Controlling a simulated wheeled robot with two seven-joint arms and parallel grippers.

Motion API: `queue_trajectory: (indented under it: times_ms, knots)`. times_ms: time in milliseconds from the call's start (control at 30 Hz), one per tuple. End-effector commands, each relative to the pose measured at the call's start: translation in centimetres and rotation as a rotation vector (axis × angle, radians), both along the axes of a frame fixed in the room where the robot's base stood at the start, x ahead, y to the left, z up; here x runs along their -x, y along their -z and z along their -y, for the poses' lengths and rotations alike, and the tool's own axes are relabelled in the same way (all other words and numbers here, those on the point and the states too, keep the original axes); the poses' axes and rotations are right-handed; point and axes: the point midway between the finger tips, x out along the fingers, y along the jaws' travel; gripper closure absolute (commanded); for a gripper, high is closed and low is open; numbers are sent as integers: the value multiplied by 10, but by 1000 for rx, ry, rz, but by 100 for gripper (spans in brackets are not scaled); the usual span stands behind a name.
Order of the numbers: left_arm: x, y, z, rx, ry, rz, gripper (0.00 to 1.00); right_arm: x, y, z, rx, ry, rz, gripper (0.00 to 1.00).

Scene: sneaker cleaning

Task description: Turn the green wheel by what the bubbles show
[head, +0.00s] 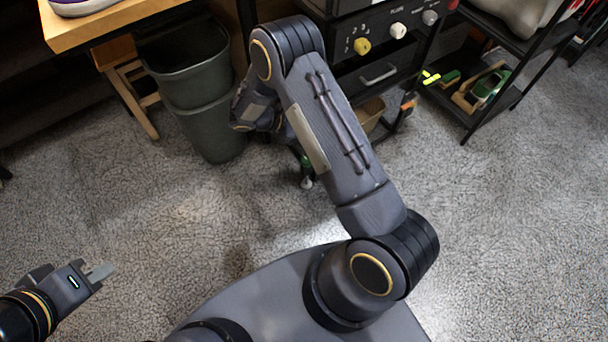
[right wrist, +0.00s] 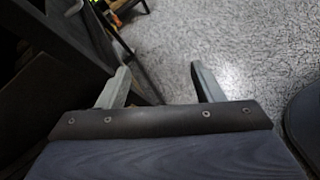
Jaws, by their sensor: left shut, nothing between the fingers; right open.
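No green wheel and no bubbles can be made out for certain. A small green part (head: 305,162) shows beside my right forearm in the head view, mostly hidden, and I cannot tell what it is. A dark control panel (head: 378,30) at the top carries a yellow knob (head: 362,46), a white knob (head: 398,31) and a grey knob (head: 430,17). My left gripper (head: 100,272) is shut and empty above the floor at the lower left. My right gripper is hidden in the head view; in the right wrist view my right gripper (right wrist: 160,84) is open, with nothing visible between its fingers.
A wooden table (head: 110,25) with part of a sneaker (head: 82,6) is at the top left. Grey-green bins (head: 185,70) stand below it. A drawer with a handle (head: 378,74) is under the panel. A black shelf (head: 520,62) holds tools at the right. The floor is open at left and right.

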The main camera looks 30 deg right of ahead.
Motion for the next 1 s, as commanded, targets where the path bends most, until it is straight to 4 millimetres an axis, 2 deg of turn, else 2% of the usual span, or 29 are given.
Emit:
queue_trajectory:
  times_ms: [33,200,300,400,500,633,1000]
  knots:
    - [0,30,0,0,0,0,100,-7,53,-6,70,-77,-50,40]
    - [0,76,0,0,0,0,100,-26,162,-30,291,-336,-168,40]
    - [0,96,0,0,0,0,100,-29,215,-47,397,-472,-214,40]
    - [0,109,0,0,0,0,100,-29,251,-61,473,-574,-242,40]
    - [0,116,0,0,0,0,100,-27,272,-69,516,-636,-257,40]
    - [0,119,0,0,0,0,100,-28,280,-68,537,-665,-264,40]
    - [0,132,0,0,0,0,100,-46,280,-15,536,-663,-263,40]
